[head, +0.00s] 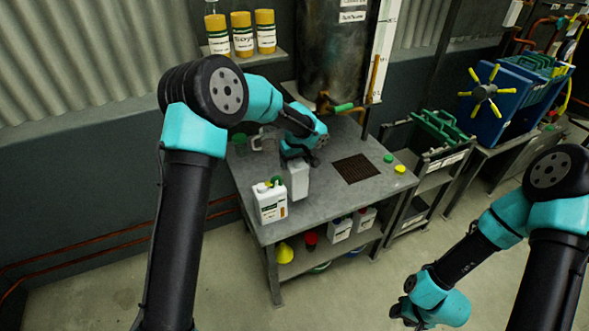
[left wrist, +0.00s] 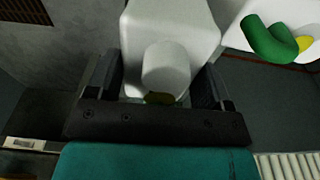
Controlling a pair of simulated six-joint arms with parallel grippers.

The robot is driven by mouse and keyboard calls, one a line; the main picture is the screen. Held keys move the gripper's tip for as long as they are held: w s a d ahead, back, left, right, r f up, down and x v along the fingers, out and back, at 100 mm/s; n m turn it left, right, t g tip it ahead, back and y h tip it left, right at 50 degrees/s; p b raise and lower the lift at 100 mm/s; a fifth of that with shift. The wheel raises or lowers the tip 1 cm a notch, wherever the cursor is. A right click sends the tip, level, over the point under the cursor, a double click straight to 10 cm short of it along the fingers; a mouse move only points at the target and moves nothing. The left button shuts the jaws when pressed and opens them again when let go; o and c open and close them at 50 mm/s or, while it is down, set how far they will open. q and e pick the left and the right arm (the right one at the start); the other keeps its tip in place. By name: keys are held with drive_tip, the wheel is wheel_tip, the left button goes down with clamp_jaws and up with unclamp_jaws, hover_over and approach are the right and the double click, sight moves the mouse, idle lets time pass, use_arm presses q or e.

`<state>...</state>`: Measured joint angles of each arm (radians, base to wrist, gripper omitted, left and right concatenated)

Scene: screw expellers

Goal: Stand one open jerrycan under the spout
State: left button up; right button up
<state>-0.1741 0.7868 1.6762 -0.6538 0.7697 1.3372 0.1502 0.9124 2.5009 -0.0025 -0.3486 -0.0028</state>
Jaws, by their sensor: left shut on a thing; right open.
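My left gripper (head: 294,160) is shut on a plain white jerrycan (head: 298,181) at the front of the metal table. In the left wrist view, the jerrycan (left wrist: 168,35) sits between both fingers; a dark yellowish patch shows at its neck. Whether its base touches the table is unclear. A labelled white jerrycan (head: 270,206) stands just left of it, with green and yellow parts on top. The tank's outlet with a green handle (head: 343,107) is behind, above and right. A dark grate (head: 357,168) lies in the tabletop. My right gripper (head: 425,312) is open, low at the right, away from the table.
A green cap (head: 388,158) and a yellow cap (head: 400,170) lie right of the grate. A grey jug (head: 266,143) stands at the back left. The lower shelf holds a yellow funnel (head: 284,253) and white jerrycans (head: 340,229). The tabletop between the held jerrycan and grate looks clear.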

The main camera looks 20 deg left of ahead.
use_arm(q)
drive_tip(key=shift+f, duration=1.95)
drive_tip(key=o, duration=1.8)
drive_tip(key=shift+c, duration=0.2)
drive_tip(key=r, duration=0.8)
drive_tip(key=s+d+r, duration=0.1)
drive_tip(key=r, duration=0.3)
